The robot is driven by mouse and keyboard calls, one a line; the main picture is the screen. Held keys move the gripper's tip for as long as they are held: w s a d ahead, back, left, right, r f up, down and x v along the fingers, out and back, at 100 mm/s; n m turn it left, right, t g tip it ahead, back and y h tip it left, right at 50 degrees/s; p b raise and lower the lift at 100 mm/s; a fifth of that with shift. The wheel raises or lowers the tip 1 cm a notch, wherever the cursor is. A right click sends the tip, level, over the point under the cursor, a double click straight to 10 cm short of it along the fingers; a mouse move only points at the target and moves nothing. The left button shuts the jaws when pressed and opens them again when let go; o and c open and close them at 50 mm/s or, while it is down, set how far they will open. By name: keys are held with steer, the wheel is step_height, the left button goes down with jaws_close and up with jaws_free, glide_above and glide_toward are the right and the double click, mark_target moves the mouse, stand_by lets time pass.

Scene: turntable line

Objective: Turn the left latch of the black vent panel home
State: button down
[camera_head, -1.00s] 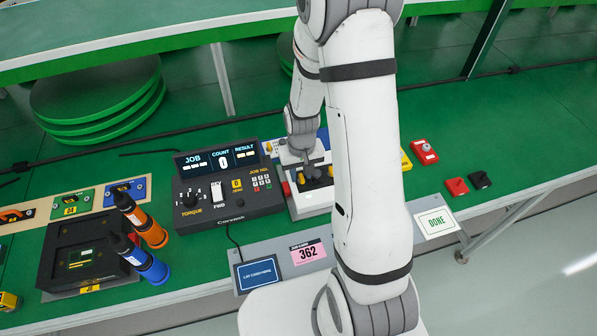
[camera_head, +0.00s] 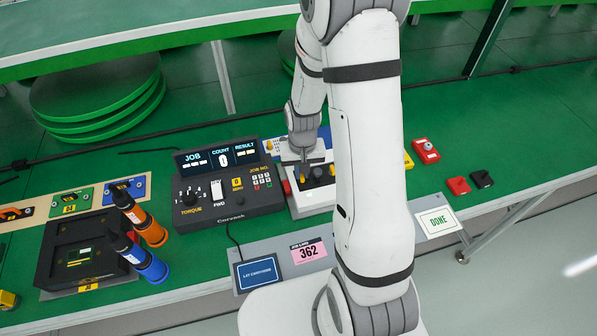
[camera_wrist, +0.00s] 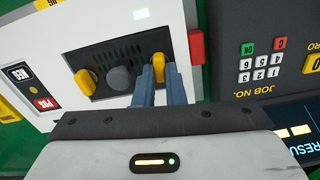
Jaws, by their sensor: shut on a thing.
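The black vent panel (camera_wrist: 108,58) is a slotted dark plate set in a white housing, which in the head view (camera_head: 314,200) is partly hidden behind my arm. The wrist view is turned about, with the keypad upside down, so the panel's left latch is on the right there. My gripper (camera_wrist: 159,80) is shut on that yellow left latch (camera_wrist: 158,66), with a blue-grey finger on each side. The other yellow latch (camera_wrist: 85,82) sits at the panel's opposite end. A grey round knob (camera_wrist: 121,79) is between them. The latch's exact angle is partly hidden by the fingers.
The torque control box (camera_head: 228,190) stands close to the housing's left. A red block (camera_wrist: 196,47) is on the housing's side near my fingers. Orange (camera_head: 148,226) and blue (camera_head: 146,262) drivers stand farther left.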

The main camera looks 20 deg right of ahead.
steer(key=m+b, duration=0.2)
steer(key=m, duration=0.2)
steer(key=shift+d+f, duration=0.1)
steer(key=shift+f, duration=0.05)
steer(key=shift+s+m+b, duration=0.1)
steer(key=shift+m+b, duration=0.5)
steer(key=shift+m, duration=1.4)
steer(key=shift+d, duration=0.1)
steer(key=c, duration=1.5)
jaws_free()
